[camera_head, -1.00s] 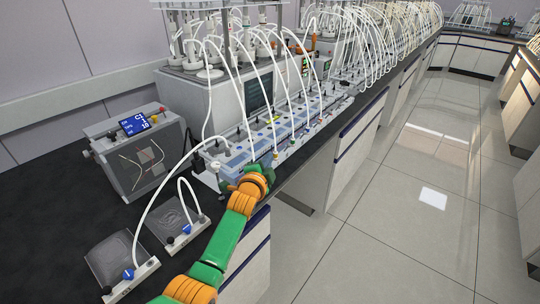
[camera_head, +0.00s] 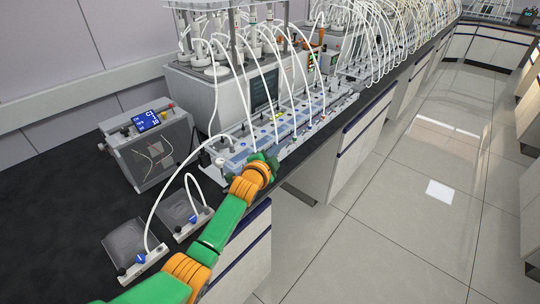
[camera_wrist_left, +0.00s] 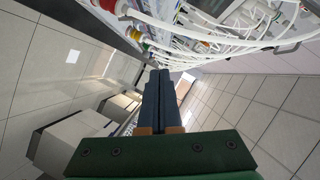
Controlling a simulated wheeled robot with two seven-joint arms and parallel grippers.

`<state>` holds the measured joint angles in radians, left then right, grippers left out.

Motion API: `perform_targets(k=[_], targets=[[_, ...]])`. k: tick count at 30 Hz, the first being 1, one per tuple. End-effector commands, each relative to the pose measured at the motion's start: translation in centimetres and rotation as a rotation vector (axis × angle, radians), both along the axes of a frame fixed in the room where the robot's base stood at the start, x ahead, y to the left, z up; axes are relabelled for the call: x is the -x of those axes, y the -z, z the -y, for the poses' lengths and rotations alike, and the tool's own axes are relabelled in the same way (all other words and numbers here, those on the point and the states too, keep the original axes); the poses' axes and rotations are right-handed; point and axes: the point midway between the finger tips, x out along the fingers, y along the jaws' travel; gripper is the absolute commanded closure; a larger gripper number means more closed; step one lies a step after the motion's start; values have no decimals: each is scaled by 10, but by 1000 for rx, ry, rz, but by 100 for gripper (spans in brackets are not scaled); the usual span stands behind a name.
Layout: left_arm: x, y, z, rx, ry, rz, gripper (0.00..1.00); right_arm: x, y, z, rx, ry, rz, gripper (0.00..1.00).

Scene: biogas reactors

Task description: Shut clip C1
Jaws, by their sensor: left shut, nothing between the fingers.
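My left gripper (camera_head: 268,160) is at the near front end of the long pale valve strip (camera_head: 235,156); it partly covers that end. In the left wrist view its two dark fingers (camera_wrist_left: 161,78) are together with nothing between them. White tubes, with red and yellow round fittings (camera_wrist_left: 134,33), are above the fingertips in that picture. Small blue clips (camera_head: 140,258) (camera_head: 193,219) sit by the two flat grey bags on the bench. I cannot make out which part is clip C1; no label is readable on the strip. My right gripper is not in view.
A grey box with a blue display (camera_head: 145,121) stands left of the strip. Two grey bags (camera_head: 128,240) (camera_head: 180,208) with white tubes lie on the black bench (camera_head: 60,215). Arched tubes rise along the strip. The tiled floor (camera_head: 400,230) at right is clear.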

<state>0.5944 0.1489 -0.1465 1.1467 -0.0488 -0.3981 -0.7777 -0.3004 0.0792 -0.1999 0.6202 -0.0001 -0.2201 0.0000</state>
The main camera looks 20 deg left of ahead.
Motion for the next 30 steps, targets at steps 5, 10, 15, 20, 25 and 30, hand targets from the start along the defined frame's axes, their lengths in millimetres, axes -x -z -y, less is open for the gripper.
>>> perform_targets(k=[5,10,15,20,25,30], targets=[[39,-12,-1,-3,1,0,100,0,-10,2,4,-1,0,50],[68,-19,-2,-2,0,-1,100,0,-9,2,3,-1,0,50],[81,-24,-2,-2,0,-1,100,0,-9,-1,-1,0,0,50],[83,-24,-2,-1,-1,-1,100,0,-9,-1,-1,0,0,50],[83,-24,-2,-1,-1,-1,100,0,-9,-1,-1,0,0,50],[83,-20,-2,4,-2,-10,100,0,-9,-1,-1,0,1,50]])
